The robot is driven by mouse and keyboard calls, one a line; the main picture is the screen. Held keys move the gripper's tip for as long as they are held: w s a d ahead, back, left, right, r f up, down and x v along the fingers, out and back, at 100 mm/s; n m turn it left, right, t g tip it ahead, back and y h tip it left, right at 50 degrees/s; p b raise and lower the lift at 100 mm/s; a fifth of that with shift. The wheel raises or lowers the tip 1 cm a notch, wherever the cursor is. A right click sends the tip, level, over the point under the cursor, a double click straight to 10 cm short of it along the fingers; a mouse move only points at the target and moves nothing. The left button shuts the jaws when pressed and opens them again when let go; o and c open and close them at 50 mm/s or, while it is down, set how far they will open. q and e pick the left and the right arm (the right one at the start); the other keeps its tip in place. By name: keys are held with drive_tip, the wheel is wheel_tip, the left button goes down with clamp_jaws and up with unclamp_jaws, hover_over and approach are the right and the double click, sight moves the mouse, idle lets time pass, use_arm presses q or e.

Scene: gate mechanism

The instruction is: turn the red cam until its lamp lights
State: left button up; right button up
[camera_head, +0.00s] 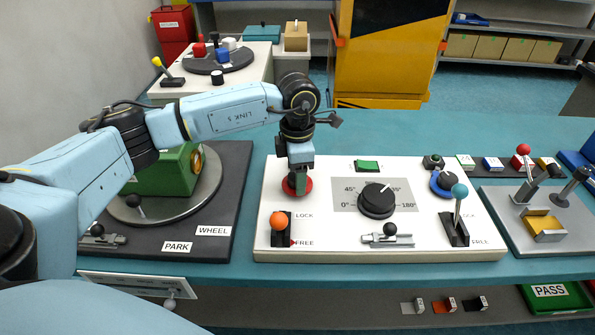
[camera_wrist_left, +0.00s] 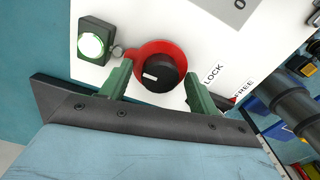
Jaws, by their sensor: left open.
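The red cam (camera_head: 308,187) is a red disc at the back left of the white panel, partly hidden by my left gripper (camera_head: 299,182) in the head view. In the left wrist view the red cam (camera_wrist_left: 142,54) carries a black knob (camera_wrist_left: 158,73) with a white pointer mark. My left gripper (camera_wrist_left: 157,88) is open, with one green finger on each side of the knob; I cannot tell whether they touch it. The arm hides this lamp in the head view. My right gripper is not in view.
On the white panel (camera_head: 340,247) stand an orange-knobbed lever (camera_head: 280,222), a black dial (camera_head: 378,200), a blue cam (camera_head: 441,184) and a teal-knobbed lever (camera_head: 459,192). A green housing (camera_head: 165,173) on a turntable stands left; a grey plate (camera_head: 500,212) with a red-knobbed lever lies right.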

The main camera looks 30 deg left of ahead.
use_arm(q)
wheel_tip(320, 180, up, 13)
drive_tip(key=shift+r+p, duration=0.2)
drive_tip(key=shift+p, duration=0.2)
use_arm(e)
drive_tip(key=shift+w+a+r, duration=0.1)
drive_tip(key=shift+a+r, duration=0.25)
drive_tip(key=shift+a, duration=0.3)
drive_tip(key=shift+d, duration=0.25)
